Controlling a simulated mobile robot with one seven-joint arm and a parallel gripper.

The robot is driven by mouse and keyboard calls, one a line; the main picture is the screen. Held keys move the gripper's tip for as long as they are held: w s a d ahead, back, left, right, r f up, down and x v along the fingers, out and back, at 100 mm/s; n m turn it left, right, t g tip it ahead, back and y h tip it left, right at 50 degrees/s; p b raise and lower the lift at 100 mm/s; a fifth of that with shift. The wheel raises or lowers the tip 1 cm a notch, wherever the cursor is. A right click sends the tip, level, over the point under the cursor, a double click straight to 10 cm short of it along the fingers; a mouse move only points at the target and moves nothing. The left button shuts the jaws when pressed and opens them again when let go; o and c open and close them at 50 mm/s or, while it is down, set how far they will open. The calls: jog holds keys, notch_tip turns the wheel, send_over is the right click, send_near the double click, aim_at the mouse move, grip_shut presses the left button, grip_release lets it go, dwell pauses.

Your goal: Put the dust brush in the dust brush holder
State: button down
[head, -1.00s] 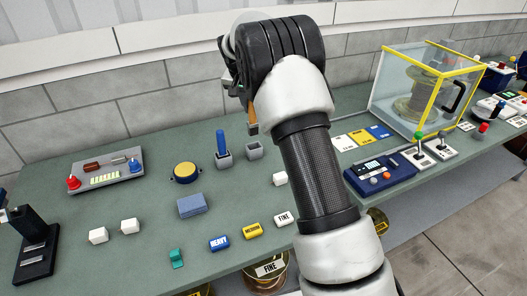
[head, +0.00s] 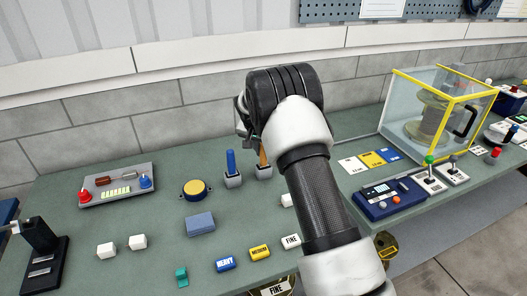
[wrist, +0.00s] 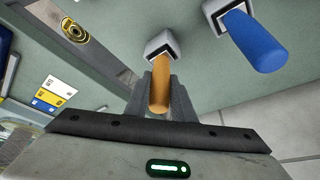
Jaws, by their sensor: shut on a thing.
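The dust brush, seen as an orange-brown handle (head: 264,155), is held upright by my gripper (wrist: 160,95) in the wrist view. Its handle (wrist: 160,80) is between the two dark fingers, which are shut on it. The dust brush holder (head: 264,173), a small grey square socket, is right below the handle, and it also shows in the wrist view (wrist: 153,47). The lower end of the brush meets the holder's opening. I cannot tell how deep it sits. In the head view my arm hides the fingertips.
A blue-handled tool (head: 231,163) stands in a similar grey socket just left. A yellow round knob (head: 195,189) and a blue-grey block (head: 200,224) lie further left. A clear yellow-edged case (head: 440,110) and a blue control box (head: 389,199) are to the right.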

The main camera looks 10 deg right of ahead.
jog(key=shift+f, duration=0.15)
jog(key=c, duration=1.5)
grip_release()
